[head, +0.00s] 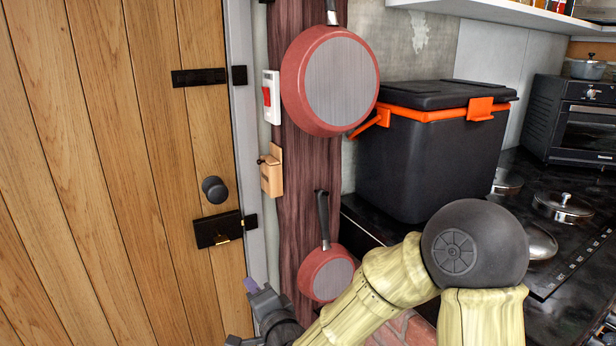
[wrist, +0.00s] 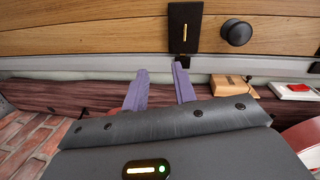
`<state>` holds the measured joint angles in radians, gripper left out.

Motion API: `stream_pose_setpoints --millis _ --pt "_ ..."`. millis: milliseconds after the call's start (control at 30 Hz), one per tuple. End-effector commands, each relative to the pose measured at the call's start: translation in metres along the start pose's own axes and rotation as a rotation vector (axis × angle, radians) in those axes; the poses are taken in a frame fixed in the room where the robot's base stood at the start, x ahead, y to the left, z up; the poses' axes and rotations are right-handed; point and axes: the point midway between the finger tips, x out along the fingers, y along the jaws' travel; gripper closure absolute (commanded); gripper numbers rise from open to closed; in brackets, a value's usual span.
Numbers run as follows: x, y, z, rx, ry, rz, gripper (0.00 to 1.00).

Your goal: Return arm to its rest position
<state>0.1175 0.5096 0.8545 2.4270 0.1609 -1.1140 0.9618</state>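My gripper (wrist: 160,80) shows two purple fingers standing apart with nothing between them in the wrist view. In the head view, my gripper (head: 251,286) is at the lower middle, in front of the door's edge and left of the small hanging pan; only part of it shows. My arm (head: 385,280) reaches from the lower right, bent at a dark round joint, with pale yellow links. In the wrist view the fingers point toward the door frame, below the black latch plate (wrist: 185,28).
A wooden door (head: 110,170) with a dark knob (head: 214,189) fills the left. Two pans, one large (head: 330,80) and one small (head: 326,275), hang on a dark wooden post. A black cooler box (head: 425,155) stands on the counter (head: 575,290) near the arm, with several lidded pots and an oven.

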Motion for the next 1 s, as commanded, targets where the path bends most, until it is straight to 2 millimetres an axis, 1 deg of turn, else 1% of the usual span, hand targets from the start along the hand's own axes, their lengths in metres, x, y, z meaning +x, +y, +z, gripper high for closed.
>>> stream_pose_setpoints --millis 100,167,267,300,367,467,500,567,600,700,833,1000 --pt "-0.01 0.031 -0.016 -0.192 -0.034 0.152 0.73" --pt "-0.018 0.047 -0.026 -0.287 -0.056 0.235 0.73" --pt "-0.037 0.072 -0.045 -0.429 -0.098 0.373 0.73" --pt "-0.046 0.082 -0.053 -0.48 -0.117 0.429 0.73" --pt "-0.061 0.095 -0.065 -0.55 -0.148 0.511 0.73" --pt "-0.091 0.114 -0.086 -0.648 -0.207 0.647 0.73" --pt "-0.104 0.12 -0.093 -0.682 -0.235 0.7 0.73" --pt "-0.125 0.129 -0.104 -0.724 -0.279 0.775 0.73" --pt "-0.139 0.133 -0.11 -0.746 -0.309 0.822 0.73" --pt "-0.172 0.142 -0.121 -0.783 -0.385 0.92 0.73" --pt "-0.208 0.149 -0.129 -0.804 -0.473 1.01 0.73" --pt "-0.25 0.153 -0.134 -0.805 -0.58 1.094 0.73"
